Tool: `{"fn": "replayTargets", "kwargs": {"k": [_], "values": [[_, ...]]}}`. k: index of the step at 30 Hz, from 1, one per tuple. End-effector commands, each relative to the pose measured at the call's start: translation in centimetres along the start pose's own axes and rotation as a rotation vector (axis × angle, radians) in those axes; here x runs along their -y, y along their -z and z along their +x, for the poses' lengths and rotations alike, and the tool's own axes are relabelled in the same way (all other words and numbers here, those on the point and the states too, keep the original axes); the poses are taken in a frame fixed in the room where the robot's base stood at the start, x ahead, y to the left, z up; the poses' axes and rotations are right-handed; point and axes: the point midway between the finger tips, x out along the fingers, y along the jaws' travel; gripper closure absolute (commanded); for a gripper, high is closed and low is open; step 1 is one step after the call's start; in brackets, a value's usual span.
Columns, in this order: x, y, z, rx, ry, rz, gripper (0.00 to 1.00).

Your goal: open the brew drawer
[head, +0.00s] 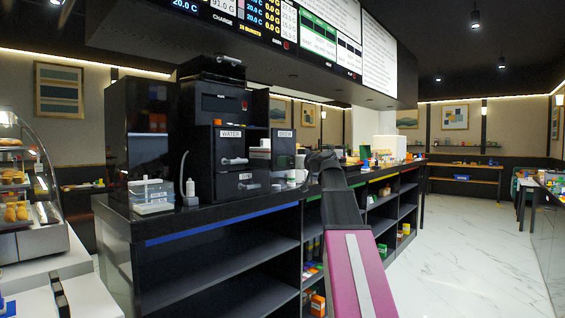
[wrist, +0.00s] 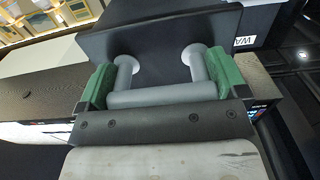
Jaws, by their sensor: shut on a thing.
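A dark drawer front (wrist: 153,38) with a grey bar handle (wrist: 160,95) on two round posts fills the upper part of the wrist view. My gripper (wrist: 152,92) is shut on this handle, with a green finger pad at each end of the bar. Part of a label reading "WA" shows on the dark face just right of this drawer front. In the head view the black machine (head: 222,103) has several labelled fronts. My gripper's fingers and the held handle are hidden there behind my arm. How far the drawer stands out is unclear.
The machine stands on a black counter (head: 220,211) with open shelves below. A white box-shaped item (head: 152,195) and a small white bottle (head: 190,188) stand at its left. A glass pastry case (head: 25,190) is at far left. The marble floor at right is clear.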

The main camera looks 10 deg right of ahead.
Motion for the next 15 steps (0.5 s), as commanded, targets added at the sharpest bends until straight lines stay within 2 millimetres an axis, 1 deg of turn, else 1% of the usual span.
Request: {"fn": "replayTargets", "kwargs": {"k": [1,4,15], "values": [[0.08,0.0,-0.4,-0.001,0.0,0.0,0.51],[0.05,0.01,-0.76,-0.001,0.001,0.0,0.51],[0.01,0.03,-0.84,-0.001,0.001,0.001,0.51]]}}
